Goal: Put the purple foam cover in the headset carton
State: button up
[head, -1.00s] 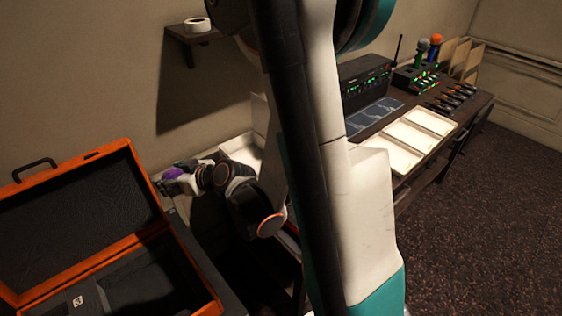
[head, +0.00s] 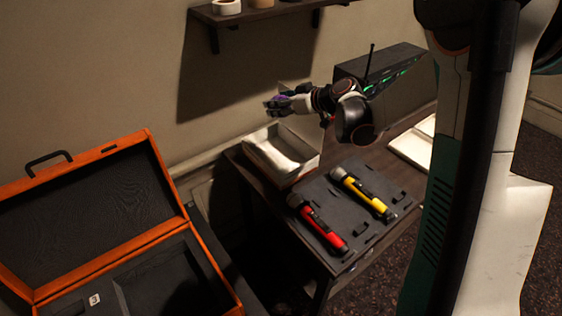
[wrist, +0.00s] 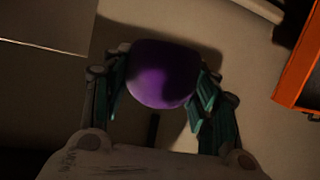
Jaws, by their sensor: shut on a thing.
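My gripper (head: 277,106) is shut on the purple foam cover (head: 279,99), raised in front of the wall. In the wrist view the purple foam cover (wrist: 160,74) is a rounded purple ball between the two fingers (wrist: 158,92). A white open-topped carton (head: 309,166) stands on the desk's left end, below my gripper and apart from it. It looks like the headset carton, but no label can be read. Its inside shows pale, and the near wall hides part of it.
An open orange case (head: 166,158) stands at left. A shelf (head: 262,12) with tape rolls is above. A dark rack unit (head: 385,72) stands behind right.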

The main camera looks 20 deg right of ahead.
jog(key=shift+w+r+n, duration=0.3)
jog(key=shift+w+r, duration=0.2)
jog(key=shift+w, duration=0.15)
jog(key=b, duration=0.8)
send_over(279, 160)
notch_tip(279, 160, down, 20)
jog(key=shift+r, duration=0.15)
jog(key=shift+f, duration=0.6)
jog(key=o, duration=0.4)
jog(key=shift+o, duration=0.2)
jog(key=shift+r, duration=0.6)
jog(key=p+v, duration=0.3)
jog(key=v, duration=0.4)
jog(key=shift+s+d+r, duration=0.1)
jog(key=shift+s+d, duration=0.05)
jog(key=shift+d, duration=0.15)
